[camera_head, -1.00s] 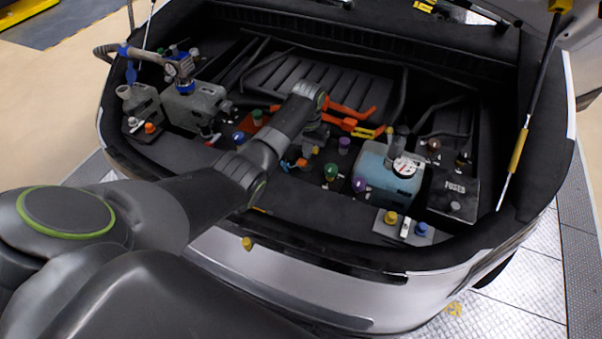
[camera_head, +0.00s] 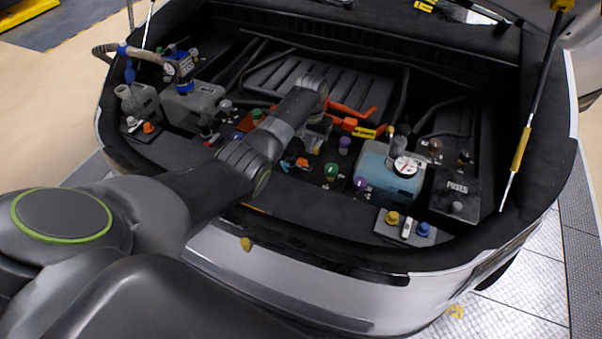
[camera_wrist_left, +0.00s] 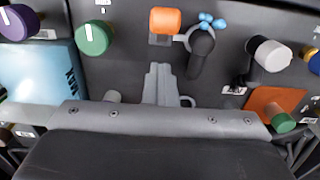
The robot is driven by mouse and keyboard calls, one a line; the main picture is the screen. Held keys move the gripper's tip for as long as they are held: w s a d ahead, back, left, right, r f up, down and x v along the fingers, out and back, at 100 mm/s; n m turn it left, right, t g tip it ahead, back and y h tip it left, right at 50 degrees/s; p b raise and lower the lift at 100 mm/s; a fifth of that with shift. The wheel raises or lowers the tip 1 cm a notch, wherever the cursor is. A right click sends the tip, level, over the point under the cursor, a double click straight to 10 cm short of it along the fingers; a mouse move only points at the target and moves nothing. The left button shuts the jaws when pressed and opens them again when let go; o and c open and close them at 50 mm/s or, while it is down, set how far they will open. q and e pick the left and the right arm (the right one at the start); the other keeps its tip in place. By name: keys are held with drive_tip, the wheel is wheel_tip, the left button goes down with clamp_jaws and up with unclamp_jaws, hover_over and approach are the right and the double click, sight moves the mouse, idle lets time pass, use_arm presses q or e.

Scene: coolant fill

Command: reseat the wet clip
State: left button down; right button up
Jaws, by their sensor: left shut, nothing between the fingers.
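A metal ring clip with blue tabs (camera_wrist_left: 206,20) sits at a black hose stub (camera_wrist_left: 201,48) in the left wrist view. Whether the clip is fully around the stub I cannot tell. The blue tabs show small in the head view (camera_head: 284,167), beside an orange knob (camera_head: 302,163). My left gripper (camera_wrist_left: 161,72) is shut and empty, its fingers pointing toward the panel just below the orange knob (camera_wrist_left: 165,20) in the wrist view. It is apart from the clip. In the head view my left gripper (camera_head: 314,145) is partly hidden behind my wrist. My right gripper is not in view.
A pale blue coolant tank (camera_head: 385,178) with a gauge stands right of the gripper. Green (camera_wrist_left: 93,38) and purple (camera_wrist_left: 18,22) caps and a white knob (camera_wrist_left: 270,53) flank the fingers. Orange cable (camera_head: 350,112) lies behind.

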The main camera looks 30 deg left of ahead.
use_arm(q)
drive_tip(key=shift+w+r+b, duration=0.25)
drive_tip(key=shift+w+b, duration=0.45)
drive_tip(key=c, duration=1.7)
unclamp_jaws()
drive_tip(key=shift+r, duration=0.1)
